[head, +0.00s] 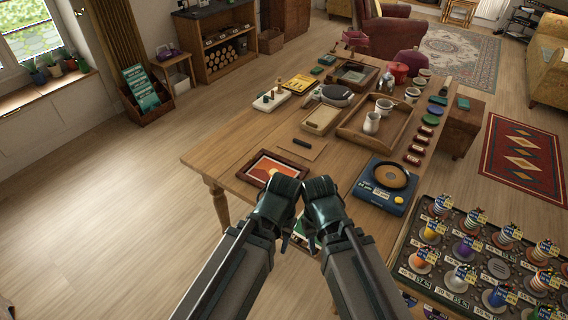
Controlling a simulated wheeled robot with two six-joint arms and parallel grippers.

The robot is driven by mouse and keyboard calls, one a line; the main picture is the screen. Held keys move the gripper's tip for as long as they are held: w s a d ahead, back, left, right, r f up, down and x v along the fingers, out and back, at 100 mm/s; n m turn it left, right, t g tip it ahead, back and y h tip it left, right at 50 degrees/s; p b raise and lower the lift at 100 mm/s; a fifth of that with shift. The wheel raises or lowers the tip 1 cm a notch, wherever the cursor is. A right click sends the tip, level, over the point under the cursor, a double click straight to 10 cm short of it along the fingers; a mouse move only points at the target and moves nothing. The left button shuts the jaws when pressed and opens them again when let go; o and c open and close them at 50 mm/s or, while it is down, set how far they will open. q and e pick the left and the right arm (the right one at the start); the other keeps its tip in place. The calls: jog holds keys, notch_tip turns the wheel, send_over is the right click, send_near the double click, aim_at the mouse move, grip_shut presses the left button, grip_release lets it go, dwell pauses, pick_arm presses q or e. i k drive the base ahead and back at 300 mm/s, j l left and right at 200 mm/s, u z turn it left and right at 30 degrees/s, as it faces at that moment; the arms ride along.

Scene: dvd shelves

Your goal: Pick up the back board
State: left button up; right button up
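A thin flat brown board (304,151), which may be the back board, lies on the wooden table (228,150) behind the picture frame (272,168). The frame holds an orange and red picture. A small dark bar (302,142) lies at the board's far edge. My two arms come in from the bottom, and their wrists meet in front of the table's near edge. My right gripper (314,243) shows only partly below its wrist. My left gripper (285,243) is mostly hidden behind its arm. Both are nearer to me than the board and apart from it. Their finger openings are unclear.
A blue record player (385,186) stands right of my wrists. A wooden tray (352,137) with cups and a jug stands behind it. A rack of colourful spools (470,262) fills the lower right. The floor left of the table is clear.

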aim_at(309, 148)
jog(key=i+j+z, duration=0.1)
jog(key=z, duration=1.2)
jog(key=j+z, duration=0.3)
jog(key=j, duration=0.2)
jog(key=k+j+z, duration=0.1)
jog(key=j+z, duration=0.2)
jog(key=j, duration=0.15)
jog(key=k+j+z, duration=0.1)
jog(key=j+z, duration=0.2)
jog(key=j, duration=0.2)
jog(key=k+j+z, duration=0.3)
jog(key=k+j, duration=0.1)
jog(key=j, duration=0.25)
jog(key=k+j, duration=0.15)
jog(key=j, duration=0.2)
jog(key=k+j, duration=0.1)
jog(key=j, duration=0.25)
jog(key=k+j+z, duration=0.1)
jog(key=j, duration=0.25)
jog(key=k+j, duration=0.15)
jog(key=j, duration=0.2)
